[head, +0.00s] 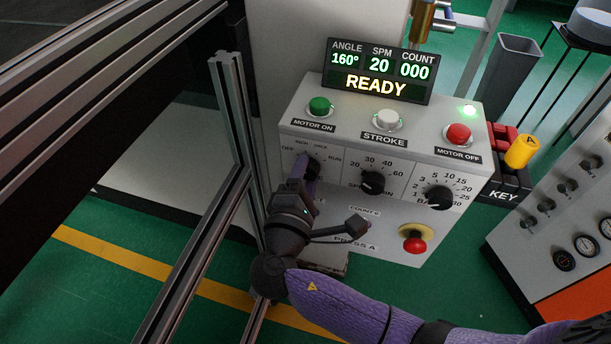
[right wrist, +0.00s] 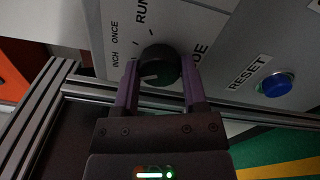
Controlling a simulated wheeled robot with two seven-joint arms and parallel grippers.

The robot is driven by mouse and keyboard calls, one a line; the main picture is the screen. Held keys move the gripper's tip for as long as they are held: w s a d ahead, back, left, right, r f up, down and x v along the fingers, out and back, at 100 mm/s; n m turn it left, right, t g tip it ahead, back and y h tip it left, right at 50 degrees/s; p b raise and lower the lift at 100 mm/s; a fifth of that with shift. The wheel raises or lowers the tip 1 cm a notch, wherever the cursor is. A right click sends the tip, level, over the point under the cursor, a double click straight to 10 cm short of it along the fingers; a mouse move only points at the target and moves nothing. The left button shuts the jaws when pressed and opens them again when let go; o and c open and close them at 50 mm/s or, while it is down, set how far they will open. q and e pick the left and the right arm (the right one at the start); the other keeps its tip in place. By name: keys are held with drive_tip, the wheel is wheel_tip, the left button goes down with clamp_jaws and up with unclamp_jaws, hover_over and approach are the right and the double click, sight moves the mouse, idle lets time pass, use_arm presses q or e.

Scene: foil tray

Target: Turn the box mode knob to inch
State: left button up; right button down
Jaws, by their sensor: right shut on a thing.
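The mode knob (head: 313,166) is a round black knob on the left of the white control box (head: 300,125), with OFF, INCH, ONCE and RUN printed around it. My right gripper (head: 306,176) is shut on it from the front. In the right wrist view the knob (right wrist: 158,58) sits between the two purple fingers of the gripper (right wrist: 161,68). Its white pointer line faces left, a little below the INCH label (right wrist: 115,66). The OFF label is hidden there, so I cannot tell the exact setting. My left gripper is out of view.
The display (head: 377,72) reads READY. Two more dials, the SPM knob (head: 372,182) and another knob (head: 438,196), stand to the right. A red mushroom button (head: 414,241) is lower right. A metal frame post (head: 232,110) stands close left of the box.

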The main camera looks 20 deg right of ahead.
drive_tip(key=shift+f+m+b, duration=0.1)
drive_tip(key=shift+m+b, duration=0.2)
drive_tip(key=shift+m, duration=0.5)
drive_tip(key=shift+c, duration=0.7)
unclamp_jaws()
drive_tip(key=p+v, duration=0.1)
drive_tip(key=v, duration=0.9)
